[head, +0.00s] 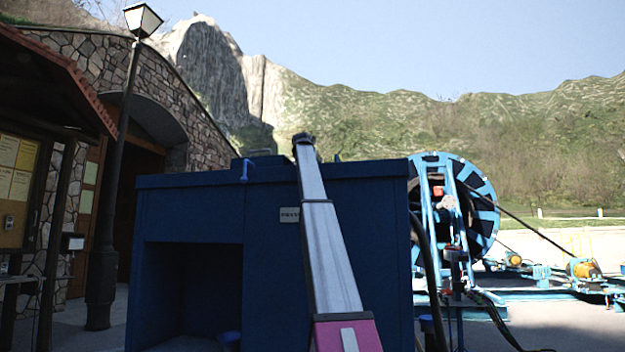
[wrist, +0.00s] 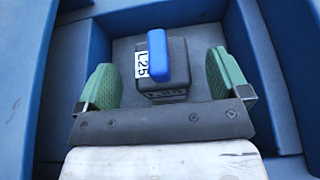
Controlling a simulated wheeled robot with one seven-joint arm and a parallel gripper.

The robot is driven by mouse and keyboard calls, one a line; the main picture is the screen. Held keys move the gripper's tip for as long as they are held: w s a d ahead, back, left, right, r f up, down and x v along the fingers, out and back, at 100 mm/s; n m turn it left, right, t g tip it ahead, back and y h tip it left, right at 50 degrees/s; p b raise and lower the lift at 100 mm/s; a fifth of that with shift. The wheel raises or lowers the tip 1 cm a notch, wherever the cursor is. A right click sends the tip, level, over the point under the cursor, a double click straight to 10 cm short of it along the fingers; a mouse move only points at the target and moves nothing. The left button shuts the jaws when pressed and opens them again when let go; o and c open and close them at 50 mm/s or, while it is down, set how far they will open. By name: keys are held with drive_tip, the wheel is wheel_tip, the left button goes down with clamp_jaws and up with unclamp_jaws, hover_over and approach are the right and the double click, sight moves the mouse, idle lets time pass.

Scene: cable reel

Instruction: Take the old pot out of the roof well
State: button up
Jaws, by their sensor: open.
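The old pot (wrist: 177,82) is a dark grey block with a raised blue grip (wrist: 157,55) and a white label reading "L25" in the wrist view. It sits on the grey floor of the roof well (wrist: 198,28), which has blue walls. My gripper (wrist: 165,78) is open, its green pads to the left and right of the pot with a gap on each side. The lower part of the pot is partly hidden by my gripper's dark crossbar. In the head view my arm reaches over the dark blue cabinet (head: 330,215); neither the pot nor my fingers can be made out there.
Blue walls and ledges (wrist: 265,60) stand close around my gripper. A small blue handle (head: 246,170) rises from the cabinet's roof edge. A blue cable reel (head: 480,205) stands to the right. A lamp post (head: 118,170) and notice board (head: 17,180) are on the left.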

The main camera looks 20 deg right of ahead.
drive_tip(key=shift+w+d+f, duration=0.15)
drive_tip(key=shift+w, duration=0.15)
drive_tip(key=c, duration=1.1)
